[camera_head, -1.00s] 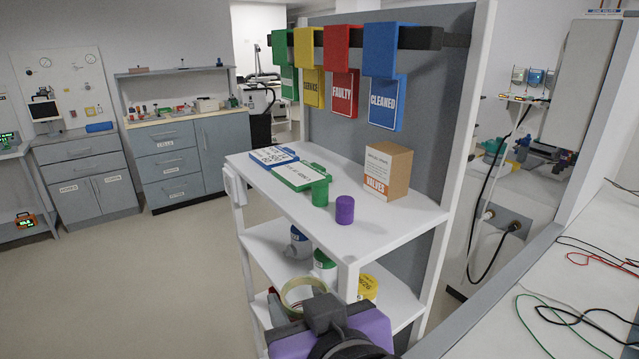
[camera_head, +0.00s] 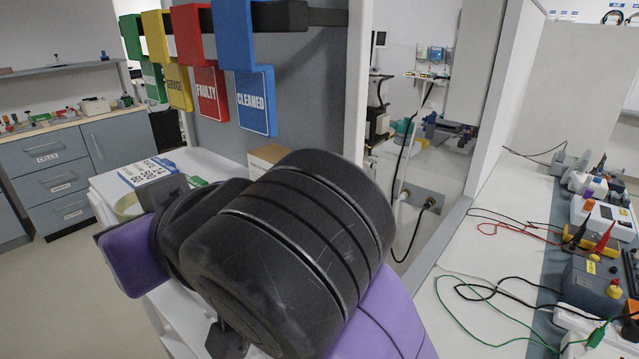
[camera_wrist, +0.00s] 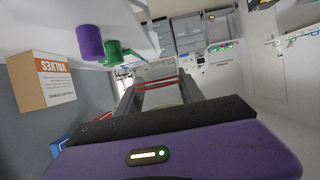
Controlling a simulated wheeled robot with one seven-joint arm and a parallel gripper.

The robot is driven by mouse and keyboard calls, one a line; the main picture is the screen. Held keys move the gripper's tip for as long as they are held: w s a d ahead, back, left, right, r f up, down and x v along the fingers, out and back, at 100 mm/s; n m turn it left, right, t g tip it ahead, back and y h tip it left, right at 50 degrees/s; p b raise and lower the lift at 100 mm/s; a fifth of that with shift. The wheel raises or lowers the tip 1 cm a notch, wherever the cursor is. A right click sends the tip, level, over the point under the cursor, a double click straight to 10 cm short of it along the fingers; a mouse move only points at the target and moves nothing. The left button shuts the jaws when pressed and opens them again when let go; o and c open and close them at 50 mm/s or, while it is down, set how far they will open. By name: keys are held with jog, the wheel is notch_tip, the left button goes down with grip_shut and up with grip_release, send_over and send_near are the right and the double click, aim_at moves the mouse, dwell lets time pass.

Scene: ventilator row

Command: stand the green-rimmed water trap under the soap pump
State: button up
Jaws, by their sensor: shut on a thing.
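The water trap (camera_head: 128,207), a pale round piece with a yellow-green rim, shows at the left beside my dark gripper (camera_head: 165,195), partly hidden by it. In the wrist view, my gripper (camera_wrist: 157,85) is shut on the trap, whose pale body (camera_wrist: 160,98) shows between the fingers. It is held off any surface that I can see. I cannot surely pick out the soap pump.
The shelf unit (camera_head: 205,160) stands close behind my arm, with the valves box (camera_head: 268,155) on it. Green (camera_wrist: 116,50) and purple (camera_wrist: 90,42) cylinders show in the wrist view. The right bench (camera_head: 470,270) holds cables and instruments. Hanging tags (camera_head: 255,100) are above the shelf.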

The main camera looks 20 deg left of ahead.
jog(key=w+d, duration=0.2)
jog(key=w, duration=0.2)
jog(key=w+d+f+p, duration=0.1)
jog(key=w, duration=0.4)
jog(key=w+d+f+p, duration=0.1)
jog(key=w+d, duration=0.1)
jog(key=w, duration=0.2)
jog(key=shift+w+d, duration=0.15)
jog(key=shift+d, duration=0.15)
jog(key=shift+w+f+p, duration=0.15)
jog(key=shift+f+p, duration=0.65)
jog(key=shift+f, duration=1.75)
jog(key=o, duration=1)
jog(key=shift+f, duration=0.1)
jog(key=shift+o, duration=0.2)
